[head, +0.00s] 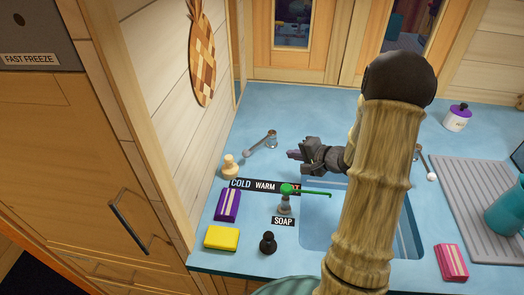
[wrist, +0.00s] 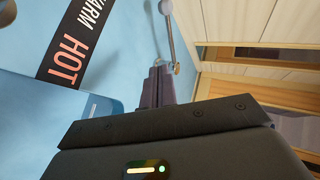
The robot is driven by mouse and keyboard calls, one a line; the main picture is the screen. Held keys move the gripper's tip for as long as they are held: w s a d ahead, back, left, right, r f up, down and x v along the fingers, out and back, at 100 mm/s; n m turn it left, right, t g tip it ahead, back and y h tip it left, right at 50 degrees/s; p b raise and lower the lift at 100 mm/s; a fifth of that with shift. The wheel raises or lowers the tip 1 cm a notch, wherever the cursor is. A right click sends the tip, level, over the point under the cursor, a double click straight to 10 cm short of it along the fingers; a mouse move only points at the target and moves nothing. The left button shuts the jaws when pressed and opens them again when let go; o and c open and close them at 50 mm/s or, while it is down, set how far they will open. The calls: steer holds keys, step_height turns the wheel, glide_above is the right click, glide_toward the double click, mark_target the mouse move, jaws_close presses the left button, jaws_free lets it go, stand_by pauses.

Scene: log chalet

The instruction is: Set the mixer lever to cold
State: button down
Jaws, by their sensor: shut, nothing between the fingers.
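The mixer lever (head: 260,146) is a slim silver bar at the back of the blue counter. It runs from an upright metal base on its right to a tip at the front left, on the COLD side of the label. The black label strip (head: 265,187) reads COLD, WARM, HOT from left to right, with HOT partly covered. My gripper (head: 291,155) is shut and empty, pointing left, just right of the lever's base and apart from it. In the wrist view the lever (wrist: 171,35) shows beyond my shut fingertips (wrist: 157,72).
A green-spouted soap dispenser (head: 286,203) stands in front of the label strip by the sink (head: 312,238). A wooden peg-like object (head: 230,165), a purple block (head: 228,204), yellow sponge (head: 222,238) and black knob-like object (head: 268,242) line the left. The wooden wall closes the left side.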

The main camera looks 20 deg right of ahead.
mark_target(260, 143)
steer(key=shift+s+a+r+y, duration=0.25)
steer(key=shift+s+a+y, duration=0.15)
steer(key=shift+s+a, duration=0.05)
steer(key=x, duration=0.9)
steer(key=r+p+x, duration=0.1)
steer(key=x, duration=0.4)
steer(key=shift+w, duration=0.25)
steer(key=shift+a, duration=0.1)
steer(key=shift+w+a+r+p, duration=0.1)
steer(key=shift+w+a+p, duration=0.5)
steer(key=shift+p, duration=0.25)
steer(key=shift+a, duration=0.15)
steer(key=shift+r, duration=0.1)
